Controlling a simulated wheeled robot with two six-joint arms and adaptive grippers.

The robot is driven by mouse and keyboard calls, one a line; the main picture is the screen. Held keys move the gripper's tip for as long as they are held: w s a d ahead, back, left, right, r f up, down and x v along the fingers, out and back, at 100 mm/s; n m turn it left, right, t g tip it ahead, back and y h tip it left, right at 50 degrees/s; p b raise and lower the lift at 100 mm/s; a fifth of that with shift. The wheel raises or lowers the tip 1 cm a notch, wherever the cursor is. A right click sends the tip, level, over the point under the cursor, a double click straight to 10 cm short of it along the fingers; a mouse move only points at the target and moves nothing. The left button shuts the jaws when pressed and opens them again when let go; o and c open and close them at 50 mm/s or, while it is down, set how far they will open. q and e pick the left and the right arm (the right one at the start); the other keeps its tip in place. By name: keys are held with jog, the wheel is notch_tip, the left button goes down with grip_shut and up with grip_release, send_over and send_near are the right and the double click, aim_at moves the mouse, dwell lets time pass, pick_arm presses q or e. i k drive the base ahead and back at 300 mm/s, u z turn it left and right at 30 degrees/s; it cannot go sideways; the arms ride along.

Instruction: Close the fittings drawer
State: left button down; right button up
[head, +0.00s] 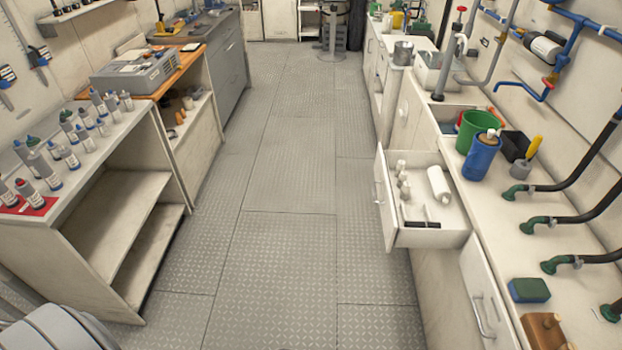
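The fittings drawer (432,239) is open and sticks out from the right-hand counter into the aisle. Its front panel (386,215) faces left, with a slim handle (378,192) on it. Inside lie a white roll (438,184), several small white fittings (402,180) and dark flat pieces near the front-right end. Neither of my grippers shows in the head view. A grey rounded part of mine shows at the bottom left, far from the drawer.
A cabinet door with a handle (483,317) is below and nearer than the drawer. The counter holds a blue container (482,158), a green bucket (478,134) and a green sponge (529,290). Left shelving (100,215) bears bottles. The aisle floor (275,240) is clear.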

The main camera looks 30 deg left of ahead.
aim_at(421, 204)
jog(key=z, duration=0.25)
jog(key=k, duration=0.95)
jog(key=u, duration=0.7)
jog(key=i, duration=1.7)
jog(key=z, duration=0.85)
